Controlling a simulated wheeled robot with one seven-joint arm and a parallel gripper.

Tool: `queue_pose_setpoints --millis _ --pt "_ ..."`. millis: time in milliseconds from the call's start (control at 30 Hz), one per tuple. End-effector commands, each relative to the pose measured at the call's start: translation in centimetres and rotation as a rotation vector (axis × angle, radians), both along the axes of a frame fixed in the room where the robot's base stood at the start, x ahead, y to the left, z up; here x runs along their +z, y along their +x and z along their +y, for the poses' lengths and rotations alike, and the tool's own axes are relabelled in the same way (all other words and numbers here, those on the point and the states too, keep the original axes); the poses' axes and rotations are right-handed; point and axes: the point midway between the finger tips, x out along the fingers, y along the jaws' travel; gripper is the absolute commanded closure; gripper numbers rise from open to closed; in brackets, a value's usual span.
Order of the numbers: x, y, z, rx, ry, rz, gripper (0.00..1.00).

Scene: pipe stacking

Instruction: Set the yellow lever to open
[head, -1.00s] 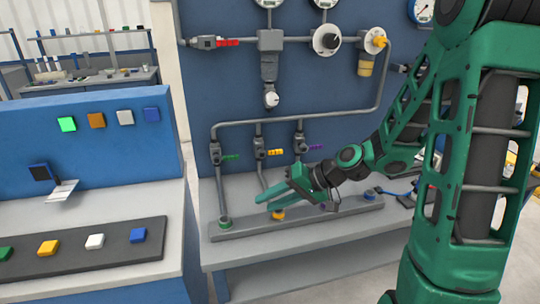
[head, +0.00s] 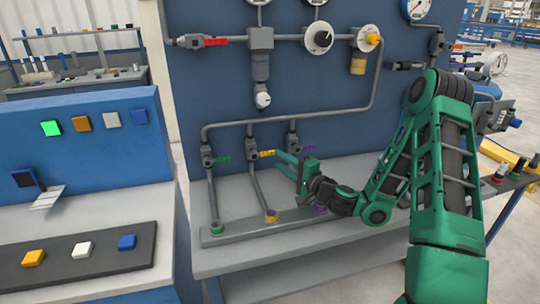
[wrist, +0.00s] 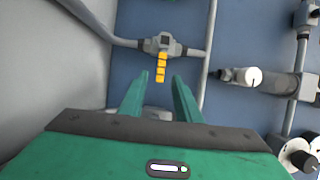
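The yellow lever (head: 267,153) sits on the middle of three small valves on the panel. It sticks out to the right, across its upright pipe. In the wrist view the yellow lever (wrist: 161,67) points down from its grey valve body (wrist: 162,45), crosswise to the pipe. My gripper (head: 291,158) is just right of the lever, with its green fingers toward it. In the wrist view my gripper (wrist: 162,77) is open, and the lever's free end shows between the fingertips. I cannot tell whether the fingers touch it.
A green lever (head: 223,157) is on the left valve and a purple lever (head: 309,149) on the right one, close to my gripper. A grey bench (head: 240,255) with a pipe base lies below. A button console (head: 80,160) stands left.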

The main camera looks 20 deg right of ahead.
Motion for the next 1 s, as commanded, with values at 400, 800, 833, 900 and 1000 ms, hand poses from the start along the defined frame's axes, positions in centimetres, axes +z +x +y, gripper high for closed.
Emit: queue_pose_setpoints --millis 400,800,833,900,1000 --pt "0.2 4.6 2.3 0.007 -0.004 -0.005 0.7" --pt "0.1 6.6 3.0 0.004 -0.003 -0.001 0.7" --pt "0.1 6.6 3.0 0.004 -0.003 -0.001 0.7" --pt "0.1 6.6 3.0 0.004 -0.003 -0.001 0.7" --pt "0.1 6.6 3.0 0.004 -0.003 -0.001 0.81"
